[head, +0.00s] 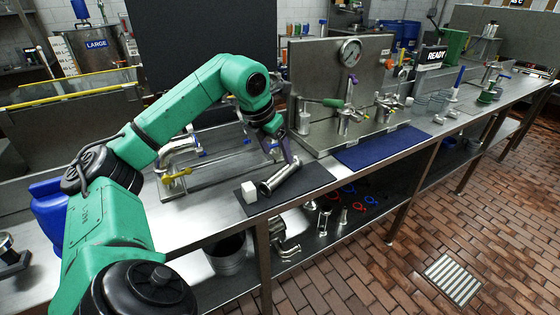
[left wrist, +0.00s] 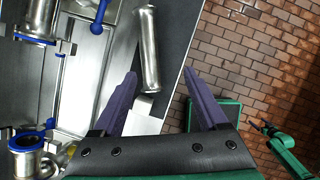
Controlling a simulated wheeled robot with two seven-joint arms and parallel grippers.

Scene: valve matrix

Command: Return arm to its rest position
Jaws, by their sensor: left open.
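My left arm is green and comes in from the left in the head view. Its gripper (head: 281,148) is above the dark mat (head: 308,181) on the steel bench. In the left wrist view its two purple fingers (left wrist: 163,98) are wide apart with nothing between them in their grip. A shiny steel tube (head: 280,178) lies on the mat below the gripper; it also shows ahead of the fingers in the left wrist view (left wrist: 149,50). A white block (head: 249,192) stands on the mat beside the tube. My right gripper is not seen in the head view.
A steel panel with a round gauge (head: 350,51) rises behind the bench, right of my gripper. Steel pipe fittings (head: 180,153) stand left of the mat. A blue mat (head: 371,147) lies to the right. A lower shelf holds fittings and a bucket (head: 227,254).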

